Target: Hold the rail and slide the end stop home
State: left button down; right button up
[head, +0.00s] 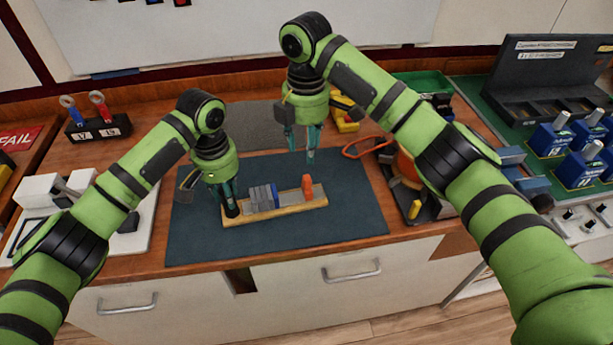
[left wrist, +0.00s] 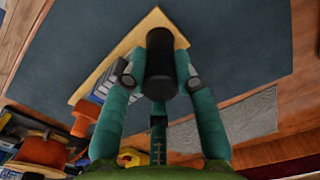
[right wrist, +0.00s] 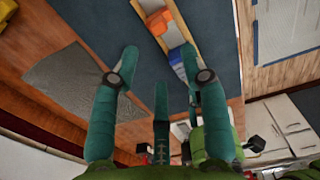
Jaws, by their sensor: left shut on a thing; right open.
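A light wooden rail base (head: 290,207) lies on the dark mat, carrying grey modules (head: 262,197) with a blue one (head: 274,194) at their right. An orange end stop (head: 307,185) stands upright farther right, with a gap between it and the blue module. My left gripper (head: 228,197) is shut on the black post (head: 232,210) at the rail's left end; the left wrist view shows the post (left wrist: 160,65) between its fingers. My right gripper (head: 311,152) is open and empty, above and behind the end stop; the right wrist view shows the end stop (right wrist: 158,20) ahead of the fingers.
The dark mat (head: 345,215) is clear around the rail. A tray with tools (head: 415,205) and an orange loop (head: 365,147) are to the right.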

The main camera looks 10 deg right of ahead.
aim_at(306, 177)
notch_tip(306, 177, down, 10)
jog(key=shift+f, duration=0.25)
grip_shut()
